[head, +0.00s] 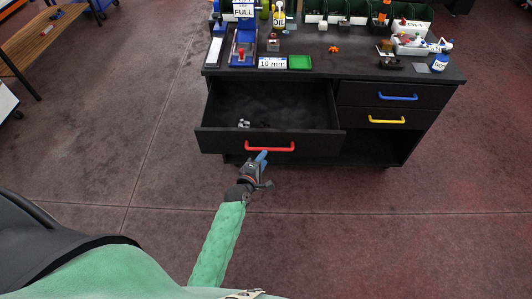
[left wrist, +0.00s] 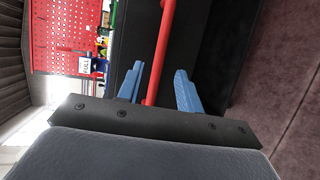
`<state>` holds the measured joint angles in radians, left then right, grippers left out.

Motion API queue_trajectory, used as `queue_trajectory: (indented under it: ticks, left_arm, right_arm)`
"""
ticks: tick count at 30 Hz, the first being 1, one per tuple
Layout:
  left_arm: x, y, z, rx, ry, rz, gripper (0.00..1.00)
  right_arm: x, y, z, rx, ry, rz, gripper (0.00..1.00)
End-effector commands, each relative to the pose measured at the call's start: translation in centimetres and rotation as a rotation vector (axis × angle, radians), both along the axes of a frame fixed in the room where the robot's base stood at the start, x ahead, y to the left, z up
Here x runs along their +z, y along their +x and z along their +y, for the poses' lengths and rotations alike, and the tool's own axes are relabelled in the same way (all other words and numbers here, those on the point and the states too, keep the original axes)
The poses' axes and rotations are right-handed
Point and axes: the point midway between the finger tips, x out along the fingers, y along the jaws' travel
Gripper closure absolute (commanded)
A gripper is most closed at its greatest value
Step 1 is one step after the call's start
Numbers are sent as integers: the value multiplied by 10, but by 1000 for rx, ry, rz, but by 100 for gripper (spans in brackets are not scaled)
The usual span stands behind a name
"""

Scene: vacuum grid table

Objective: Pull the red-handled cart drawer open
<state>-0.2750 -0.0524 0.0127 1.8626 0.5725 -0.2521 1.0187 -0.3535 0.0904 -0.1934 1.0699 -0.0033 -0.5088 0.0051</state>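The black drawer with the red handle (head: 270,147) is pulled out from the cart, and its inside (head: 290,105) shows with a few small metal pieces (head: 250,123) in it. My left gripper (head: 259,158) is just below the handle, near its left end. In the left wrist view, the blue fingers (left wrist: 158,88) are apart, with the red handle (left wrist: 163,50) running between them, closer to the left finger. I cannot tell whether that finger touches it. My right gripper is not in view.
The cart top (head: 345,65) holds a green tray (head: 300,62), a "10 mm" label (head: 272,63), bins and bottles. Drawers with blue (head: 398,97) and yellow (head: 387,120) handles are shut at right. The floor (head: 330,225) in front is clear. A wooden bench (head: 45,38) stands far left.

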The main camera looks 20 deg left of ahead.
Motion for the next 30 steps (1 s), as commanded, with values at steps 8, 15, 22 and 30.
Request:
queue_trajectory:
  ticks: [8,15,22,30]
  left_arm:
    - [4,-20,3,1,0,-1,64]
    - [4,-21,3,1,0,-1,64]
    - [4,-21,3,1,0,-1,64]
    - [2,-21,1,-27,97,-1,64]
  right_arm:
    - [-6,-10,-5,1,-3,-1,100]
    - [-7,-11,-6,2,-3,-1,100]
    - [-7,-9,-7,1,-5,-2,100]
    - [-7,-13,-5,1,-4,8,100]
